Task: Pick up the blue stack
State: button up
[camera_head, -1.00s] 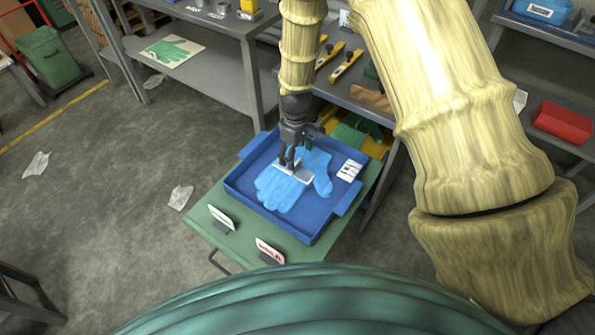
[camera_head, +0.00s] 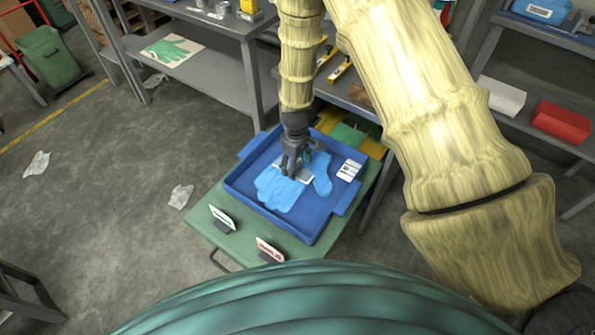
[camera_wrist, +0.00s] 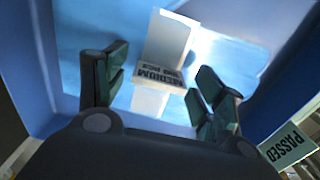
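The blue stack (camera_head: 279,189) looks like light-blue gloves lying flat in a blue tray (camera_head: 308,229), with a white band across it. In the wrist view the band (camera_wrist: 165,42) carries a grey label reading "MEDIUM" (camera_wrist: 159,76). My gripper (camera_head: 292,176) points down over the band, its fingers covering part of it. In the wrist view my gripper (camera_wrist: 158,95) has its fingers apart, one on each side of the label, with nothing seen clamped. I cannot tell whether the fingertips touch the stack.
A white printed card (camera_head: 349,170) lies at the tray's right side.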

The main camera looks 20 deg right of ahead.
jog(key=c, duration=1.1)
